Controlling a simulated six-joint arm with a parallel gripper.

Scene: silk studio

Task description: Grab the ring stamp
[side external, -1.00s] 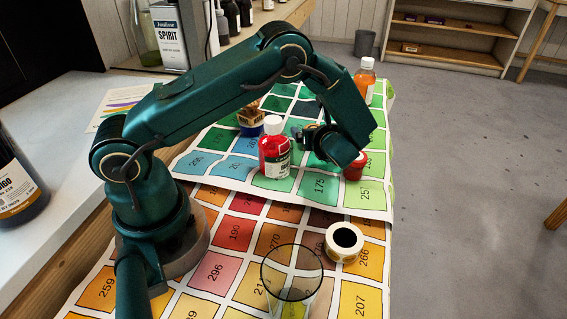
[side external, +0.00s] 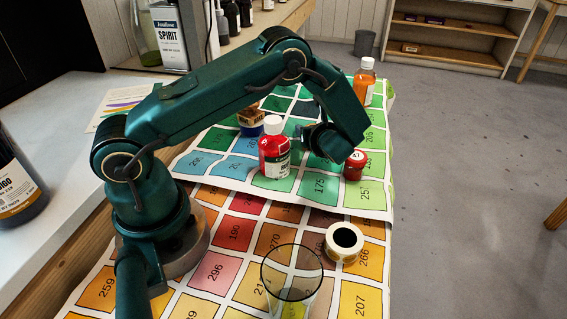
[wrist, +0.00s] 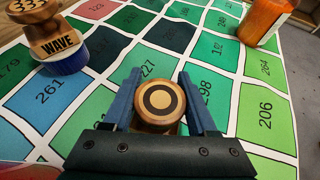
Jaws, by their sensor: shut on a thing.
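The ring stamp (wrist: 160,101) is a round wooden stamp with a dark ring and dot on its top. In the wrist view it sits between the two blue fingers of my gripper (wrist: 161,100), which are shut on it. In the side view my gripper (side external: 312,136) is low over the green part of the numbered cloth, and my wrist hides the stamp. I cannot tell whether the stamp touches the cloth.
The WAVE stamp (wrist: 58,42) stands to the left. An orange bottle (wrist: 264,20) stands at the far right.

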